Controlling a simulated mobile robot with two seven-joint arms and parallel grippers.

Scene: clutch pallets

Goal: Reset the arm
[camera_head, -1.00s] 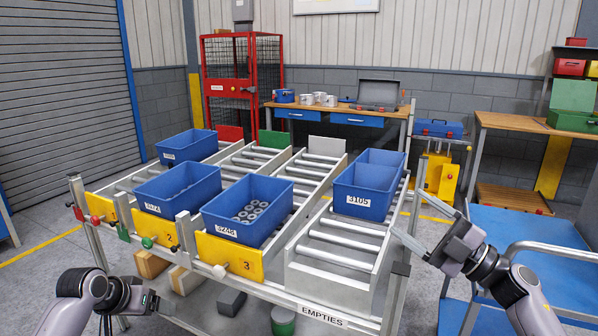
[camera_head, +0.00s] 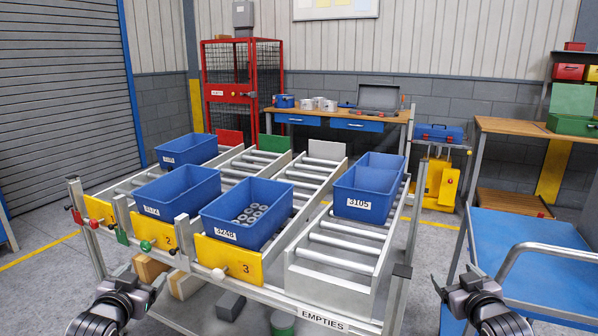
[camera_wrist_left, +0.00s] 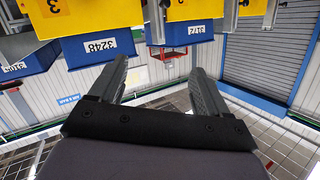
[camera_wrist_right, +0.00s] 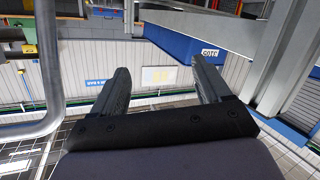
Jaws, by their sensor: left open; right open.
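My left gripper (camera_head: 141,279) is at the lower left of the head view, in front of the rack's front edge. It is open and empty; its two fingers (camera_wrist_left: 155,85) stand apart in the left wrist view. My right gripper (camera_head: 455,279) is at the lower right of the head view, between the rack and the blue cart. It is open and empty; its fingers (camera_wrist_right: 160,85) stand apart in the right wrist view. Neither gripper visibly touches anything.
A roller rack (camera_head: 330,281) holds blue bins, including bin 3248 (camera_head: 225,233) with ring-shaped parts and bin 3105 (camera_head: 359,205). Yellow plates (camera_head: 228,258) front its lanes. A blue cart (camera_head: 535,265) with a metal rail stands at right. Grey floor (camera_head: 45,290) is clear at left.

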